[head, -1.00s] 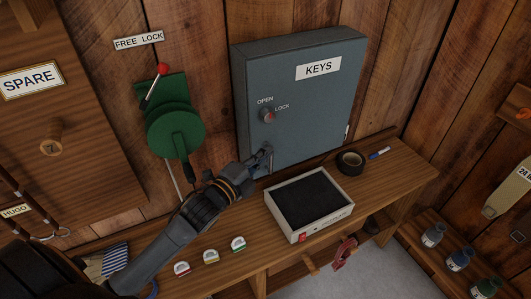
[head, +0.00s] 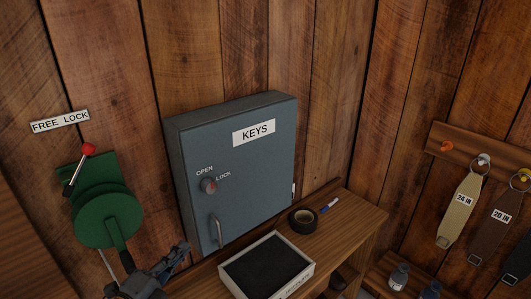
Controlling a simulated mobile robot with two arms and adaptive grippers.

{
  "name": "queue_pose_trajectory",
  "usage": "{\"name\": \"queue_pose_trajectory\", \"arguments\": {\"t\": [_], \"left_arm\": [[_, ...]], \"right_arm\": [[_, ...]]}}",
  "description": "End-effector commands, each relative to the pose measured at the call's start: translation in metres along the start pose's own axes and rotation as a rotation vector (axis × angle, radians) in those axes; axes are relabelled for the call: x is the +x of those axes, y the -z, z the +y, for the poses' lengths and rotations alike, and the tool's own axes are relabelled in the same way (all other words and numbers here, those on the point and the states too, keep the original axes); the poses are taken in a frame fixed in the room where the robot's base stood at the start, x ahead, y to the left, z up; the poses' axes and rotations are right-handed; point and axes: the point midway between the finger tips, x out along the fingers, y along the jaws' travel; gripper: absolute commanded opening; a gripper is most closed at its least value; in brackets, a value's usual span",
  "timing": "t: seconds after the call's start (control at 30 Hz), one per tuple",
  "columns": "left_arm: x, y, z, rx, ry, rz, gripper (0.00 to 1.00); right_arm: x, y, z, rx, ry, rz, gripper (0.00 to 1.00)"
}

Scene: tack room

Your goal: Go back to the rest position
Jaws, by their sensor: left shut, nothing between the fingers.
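My left gripper (head: 180,254) is at the bottom of the head view, shut and empty. It is left of and below the handle (head: 215,231) of the grey-blue key cabinet (head: 262,172) and apart from it. The cabinet door is closed, with a KEYS label (head: 254,132) and a knob (head: 209,186) between the words OPEN and LOCK. My right gripper is out of view.
A green winch (head: 108,215) is on the left wall. Straps (head: 461,207) hang at right.

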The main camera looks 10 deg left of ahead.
Motion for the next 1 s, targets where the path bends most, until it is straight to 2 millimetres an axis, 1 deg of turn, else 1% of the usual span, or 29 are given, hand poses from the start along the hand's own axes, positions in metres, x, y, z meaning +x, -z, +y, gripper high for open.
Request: {"name": "queue_pose_trajectory", "arguments": {"t": [0.07, 0.13, 0.17, 0.27, 0.3, 0.37, 0.4, 0.5, 0.6, 0.7, 0.9, 0.93, 0.97, 1.0], "left_arm": [[-0.001, 0.0, 0.007, -0.041, -0.027, -0.018, 0.0], [-0.004, 0.0, 0.021, -0.12, -0.083, -0.055, 0.0], [-0.006, 0.001, 0.029, -0.168, -0.115, -0.079, 0.0], [-0.018, 0.005, 0.065, -0.377, -0.254, -0.188, 0.0], [-0.026, 0.008, 0.081, -0.471, -0.316, -0.242, 0.0], [-0.04, 0.016, 0.104, -0.613, -0.409, -0.328, 0.0], [-0.05, 0.022, 0.118, -0.702, -0.467, -0.388, 0.0], [-0.077, 0.039, 0.146, -0.894, -0.593, -0.532, 0.0], [-0.102, 0.056, 0.165, -1.038, -0.693, -0.659, 0.0], [-0.124, 0.073, 0.177, -1.149, -0.773, -0.773, 0.0], [-0.165, 0.104, 0.189, -1.317, -0.906, -0.983, 0.0], [-0.172, 0.109, 0.19, -1.339, -0.923, -1.015, 0.0], [-0.174, 0.111, 0.196, -1.347, -0.935, -1.036, 0.0], [-0.17, 0.108, 0.21, -1.338, -0.937, -1.036, 0.0]], "right_arm": [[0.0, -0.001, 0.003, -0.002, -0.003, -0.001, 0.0], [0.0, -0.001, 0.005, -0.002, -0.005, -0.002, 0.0], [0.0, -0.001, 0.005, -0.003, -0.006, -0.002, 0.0], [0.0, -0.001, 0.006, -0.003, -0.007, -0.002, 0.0], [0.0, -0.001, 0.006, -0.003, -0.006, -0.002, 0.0], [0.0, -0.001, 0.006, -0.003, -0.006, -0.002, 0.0], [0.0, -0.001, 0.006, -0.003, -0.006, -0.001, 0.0], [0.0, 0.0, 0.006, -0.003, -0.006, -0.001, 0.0], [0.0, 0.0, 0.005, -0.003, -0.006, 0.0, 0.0], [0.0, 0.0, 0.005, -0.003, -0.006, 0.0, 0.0], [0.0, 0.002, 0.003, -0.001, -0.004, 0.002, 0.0], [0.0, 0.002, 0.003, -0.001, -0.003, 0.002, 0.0], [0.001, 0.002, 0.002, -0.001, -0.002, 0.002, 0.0], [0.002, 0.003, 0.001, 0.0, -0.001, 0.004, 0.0]]}}
